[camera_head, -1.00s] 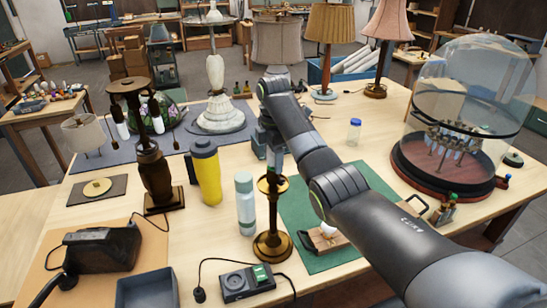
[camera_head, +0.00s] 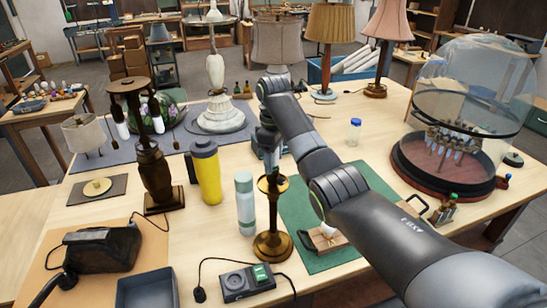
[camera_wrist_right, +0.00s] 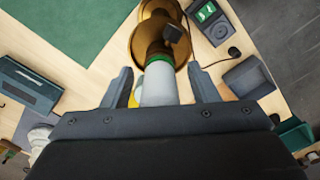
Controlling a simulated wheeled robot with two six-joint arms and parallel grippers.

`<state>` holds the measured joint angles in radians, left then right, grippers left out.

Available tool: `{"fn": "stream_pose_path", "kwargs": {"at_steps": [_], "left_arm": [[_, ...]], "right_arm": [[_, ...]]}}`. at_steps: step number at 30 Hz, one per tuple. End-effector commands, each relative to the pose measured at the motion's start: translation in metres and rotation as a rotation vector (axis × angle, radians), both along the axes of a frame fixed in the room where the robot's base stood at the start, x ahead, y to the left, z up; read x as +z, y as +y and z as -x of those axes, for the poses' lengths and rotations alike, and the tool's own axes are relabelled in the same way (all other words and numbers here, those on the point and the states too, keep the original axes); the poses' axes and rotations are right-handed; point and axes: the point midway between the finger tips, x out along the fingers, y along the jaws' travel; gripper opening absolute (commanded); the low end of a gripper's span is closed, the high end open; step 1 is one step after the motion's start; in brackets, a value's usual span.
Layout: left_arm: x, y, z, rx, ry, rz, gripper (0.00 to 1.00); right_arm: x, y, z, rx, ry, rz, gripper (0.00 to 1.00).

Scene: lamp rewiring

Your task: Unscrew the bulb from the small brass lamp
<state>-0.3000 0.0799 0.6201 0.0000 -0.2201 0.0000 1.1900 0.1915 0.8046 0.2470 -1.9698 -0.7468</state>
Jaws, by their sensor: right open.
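The small brass lamp (camera_head: 272,215) stands upright at the middle front of the table. In the right wrist view its brass dishes (camera_wrist_right: 146,42) show near the top. A pale tubular bulb (camera_wrist_right: 159,86) with a green collar sits at the lamp's top, pointing toward my right wrist. My right gripper (camera_wrist_right: 160,84) is open, with one finger on each side of the bulb and gaps on both sides. In the head view the right gripper (camera_head: 269,152) is over the lamp's top and hides most of the bulb. My left gripper is not in view.
A pale bottle (camera_head: 244,204) stands close to the lamp's left, with a yellow tumbler (camera_head: 206,172) behind it. A meter box (camera_head: 246,282) lies in front. A green mat (camera_head: 297,207) lies to the right, and a glass dome (camera_head: 465,120) stands farther right.

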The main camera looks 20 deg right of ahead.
Motion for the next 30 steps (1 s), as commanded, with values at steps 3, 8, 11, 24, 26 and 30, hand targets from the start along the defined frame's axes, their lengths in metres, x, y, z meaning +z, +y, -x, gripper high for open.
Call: {"fn": "stream_pose_path", "kwargs": {"at_steps": [3,8,11,24,26,30], "left_arm": [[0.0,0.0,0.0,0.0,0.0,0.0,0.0],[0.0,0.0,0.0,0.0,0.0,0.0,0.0],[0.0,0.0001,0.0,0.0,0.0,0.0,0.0],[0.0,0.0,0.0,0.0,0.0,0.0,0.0],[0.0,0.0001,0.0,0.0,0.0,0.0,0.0],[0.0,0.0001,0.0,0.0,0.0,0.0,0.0]], "right_arm": [[-0.0001,0.0001,0.0,0.002,0.0,0.0,0.54],[-0.0001,0.0001,0.0,0.003,0.0,0.0,0.33],[-0.0001,0.0001,0.0,0.004,0.0,0.0,0.2],[0.0004,0.0,-0.0004,0.273,0.0,0.0,0.06],[0.0004,0.0,-0.0005,0.344,0.0,0.0,0.06],[0.0006,-0.0001,-0.0007,0.507,0.001,-0.001,0.06]]}}
